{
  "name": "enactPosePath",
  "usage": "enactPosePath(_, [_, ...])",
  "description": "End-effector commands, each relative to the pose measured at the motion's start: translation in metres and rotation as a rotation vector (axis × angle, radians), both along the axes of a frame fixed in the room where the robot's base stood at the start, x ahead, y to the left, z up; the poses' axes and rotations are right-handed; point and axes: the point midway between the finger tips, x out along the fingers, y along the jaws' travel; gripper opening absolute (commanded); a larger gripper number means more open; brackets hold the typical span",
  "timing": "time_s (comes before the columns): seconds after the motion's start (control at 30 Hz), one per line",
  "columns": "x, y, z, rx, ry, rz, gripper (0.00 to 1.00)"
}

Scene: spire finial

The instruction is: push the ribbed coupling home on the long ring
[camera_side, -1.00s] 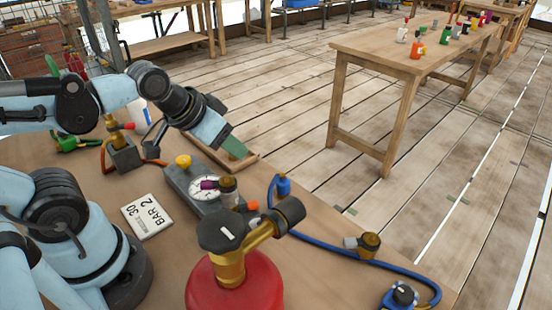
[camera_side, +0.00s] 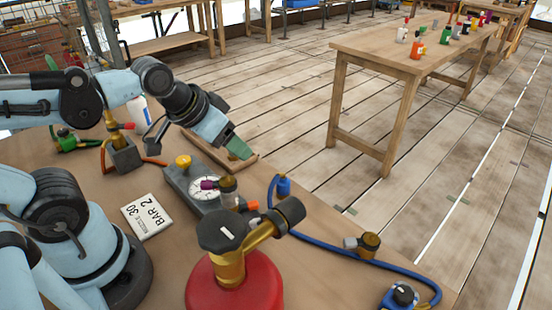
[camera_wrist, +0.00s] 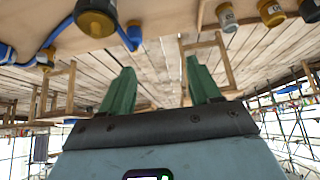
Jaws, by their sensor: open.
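I cannot tell for sure which part is the ribbed coupling or the long ring. A dark, thick collar (camera_side: 290,209) sits at the end of the brass valve (camera_side: 229,266) on the red cylinder (camera_side: 236,288). My gripper (camera_side: 240,148), with green fingers, is above the table's far edge, beyond the gauge block, and apart from these parts. In the wrist view its fingers (camera_wrist: 160,88) are spread with nothing between them.
The gauge block (camera_side: 183,186) with a yellow knob and brass fitting stands mid-table, between my gripper and the red cylinder. A brass fitting (camera_side: 369,244) lies along the hose. A white sign (camera_side: 146,216) lies flat near my base. Another table (camera_side: 400,50) stands beyond the floor gap.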

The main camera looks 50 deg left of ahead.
Motion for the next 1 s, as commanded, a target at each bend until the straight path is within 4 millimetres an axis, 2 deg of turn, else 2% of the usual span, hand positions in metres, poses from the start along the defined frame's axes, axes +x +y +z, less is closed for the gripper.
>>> enactPosePath(0.43, [0.039,-0.019,0.013,0.043,0.26,-0.125,0.62])
enactPosePath(0.8, [0.075,-0.039,0.004,0.078,0.489,-0.241,0.62])
enactPosePath(1.0, [0.086,-0.047,-0.003,0.09,0.567,-0.282,0.62])
